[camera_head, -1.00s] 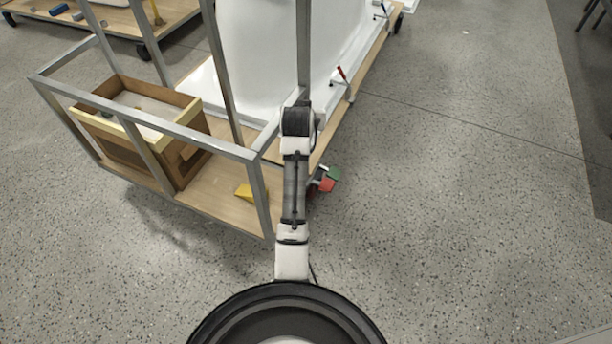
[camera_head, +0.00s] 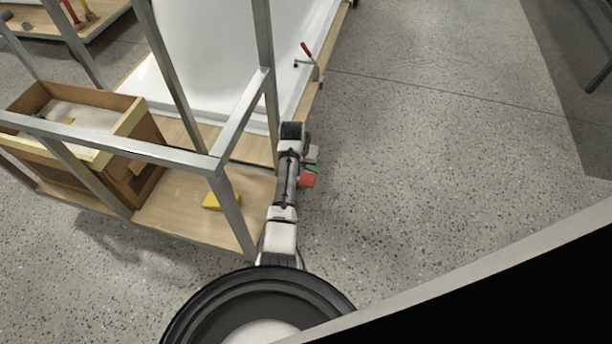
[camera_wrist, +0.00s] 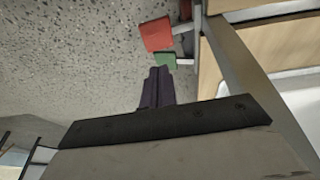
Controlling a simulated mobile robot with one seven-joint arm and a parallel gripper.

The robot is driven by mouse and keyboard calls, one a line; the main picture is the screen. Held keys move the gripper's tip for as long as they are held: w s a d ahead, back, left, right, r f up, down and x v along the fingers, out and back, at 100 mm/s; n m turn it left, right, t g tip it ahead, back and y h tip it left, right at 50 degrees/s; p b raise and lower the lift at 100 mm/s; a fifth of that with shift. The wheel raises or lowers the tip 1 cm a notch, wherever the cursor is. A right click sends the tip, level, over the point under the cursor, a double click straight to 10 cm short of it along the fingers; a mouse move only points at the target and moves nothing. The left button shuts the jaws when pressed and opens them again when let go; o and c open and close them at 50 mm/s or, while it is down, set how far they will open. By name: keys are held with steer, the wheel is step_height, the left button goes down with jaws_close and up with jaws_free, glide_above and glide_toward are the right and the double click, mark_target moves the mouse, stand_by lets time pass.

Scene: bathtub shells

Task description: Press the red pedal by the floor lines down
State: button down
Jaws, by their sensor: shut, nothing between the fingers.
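The red pedal (camera_head: 307,181) sticks out low from the right side of the wooden-decked cart, beside my arm. It also shows at the top of the wrist view (camera_wrist: 156,33). A green pedal (camera_wrist: 166,62) sits beside it, nearer my fingers, and is partly covered by my arm in the head view (camera_head: 312,168). My gripper (camera_wrist: 160,72) is shut and empty, its dark fingertips just short of the green pedal in the picture. I cannot tell whether they touch. The head view does not show the fingers clearly. A thin dark floor line (camera_head: 430,91) runs to the right.
The metal cart frame (camera_head: 230,215) stands close to the left of my arm. A wooden crate (camera_head: 140,165) and a yellow wedge (camera_head: 222,201) are on its deck. A white tub shell (camera_head: 215,65) and a red-handled clamp (camera_head: 307,50) are behind. The floor to the right is open.

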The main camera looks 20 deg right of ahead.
steer(key=b+x, duration=0.1)
steer(key=x, duration=0.2)
steer(key=b+x, duration=0.1)
steer(key=x, duration=0.2)
steer(key=s+x, duration=0.1)
steer(key=x, duration=0.3)
steer(key=shift+a+f+b, duration=0.1)
steer(key=shift+a+b, duration=0.1)
steer(key=shift+b, duration=0.2)
steer(key=shift+s+d+f+y, duration=0.2)
steer(key=shift+y, duration=0.2)
steer(key=shift+s+d+f+t+y+p, duration=0.2)
steer(key=shift+d+f+t+y+p, duration=0.1)
steer(key=shift+f+t+y, duration=0.25)
steer(key=shift+s+d+f+b, duration=0.15)
steer(key=shift+f+b, duration=0.25)
steer(key=shift+f, duration=0.75)
steer(key=shift+r+t, duration=0.1)
steer(key=shift+t, duration=0.15)
